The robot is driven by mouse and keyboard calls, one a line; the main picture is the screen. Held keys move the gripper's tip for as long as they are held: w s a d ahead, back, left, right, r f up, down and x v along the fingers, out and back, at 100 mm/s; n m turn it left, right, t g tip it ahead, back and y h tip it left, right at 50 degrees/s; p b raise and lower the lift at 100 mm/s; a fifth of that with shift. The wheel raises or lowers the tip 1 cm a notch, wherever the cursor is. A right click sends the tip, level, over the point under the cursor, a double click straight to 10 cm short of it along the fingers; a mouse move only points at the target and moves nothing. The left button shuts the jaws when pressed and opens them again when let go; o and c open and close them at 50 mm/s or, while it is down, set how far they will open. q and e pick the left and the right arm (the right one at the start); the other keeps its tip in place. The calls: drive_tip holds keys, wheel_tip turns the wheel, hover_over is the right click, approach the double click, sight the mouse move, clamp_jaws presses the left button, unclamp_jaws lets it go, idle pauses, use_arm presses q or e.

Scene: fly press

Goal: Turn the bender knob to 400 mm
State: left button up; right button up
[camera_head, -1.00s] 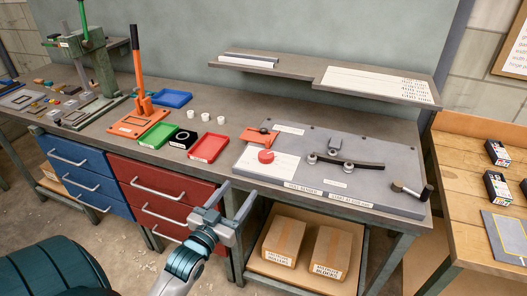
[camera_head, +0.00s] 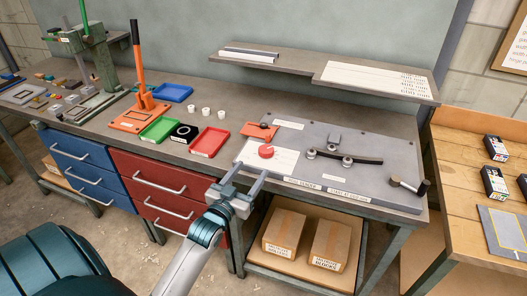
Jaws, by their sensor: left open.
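The bender (camera_head: 374,184) is a grey plate on the bench top, with rollers and a dark curved bar on it. Its red round knob (camera_head: 266,151) sits on a white dial sheet (camera_head: 284,163) at the plate's left end. Any marks on the dial are too small to read. My left gripper (camera_head: 248,180) is open and empty. Its fingers point up toward the knob, just in front of the sheet, and appear apart from the knob. My right gripper is not in view.
An orange block (camera_head: 260,131) sits just behind the knob. A red tray (camera_head: 209,142) lies to the left, and a crank handle (camera_head: 409,187) is at the plate's right end. A shelf (camera_head: 325,76) overhangs the back. Cardboard boxes (camera_head: 284,233) stand below.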

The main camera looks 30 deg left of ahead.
sight(263, 155)
use_arm(q)
drive_tip(key=w, duration=0.3)
drive_tip(key=w+a+p, duration=0.1)
drive_tip(key=w, duration=0.2)
drive_tip(key=w+p, duration=0.1)
drive_tip(key=w, duration=0.3)
drive_tip(key=shift+a, duration=0.2)
drive_tip(key=c, duration=1.1)
